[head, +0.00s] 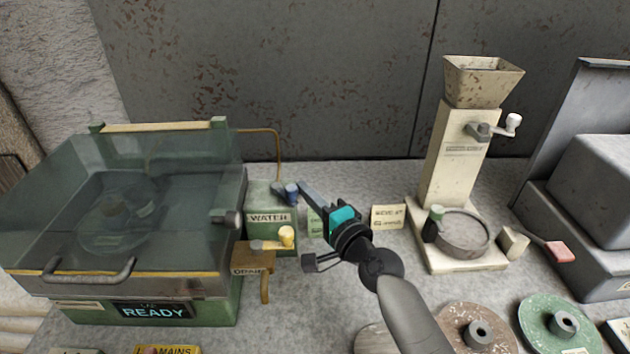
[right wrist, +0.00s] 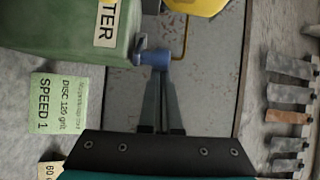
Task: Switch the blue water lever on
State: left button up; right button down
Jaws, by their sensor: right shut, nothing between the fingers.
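The blue water lever (head: 291,192) is on the green WATER box (head: 270,218), to the right of the glass-lidded machine. Its blue knob also shows in the right wrist view (right wrist: 152,57), sticking out from the green box. My right gripper (head: 303,186) is shut and empty, with its fingertips at the right side of the blue knob. In the right wrist view the closed fingertips (right wrist: 161,72) meet the knob's edge; I cannot tell whether they touch or stop just short. My left gripper is not in view.
The machine (head: 190,305) shows READY at left. A cream mill (head: 458,160) stands at right; round discs (head: 555,322) lie in front. A thin copper pipe (head: 279,155) rises behind the water box.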

jog(key=shift+s+a+r+p, duration=0.1)
jog(key=shift+s+a+p, duration=0.4)
jog(key=shift+s+a, duration=0.5)
jog(key=shift+s+a+p, duration=0.15)
jog(key=shift+s+a, duration=0.1)
jog(key=shift+a, duration=0.25)
jog(key=shift+s+a+p, duration=0.15)
jog(key=shift+s+a, duration=0.1)
jog(key=shift+a, duration=0.35)
jog(key=shift+s, duration=0.2)
jog(key=d+v, duration=0.1)
jog(key=v, duration=1.4)
jog(key=shift+w, duration=0.25)
jog(key=shift+d, duration=0.1)
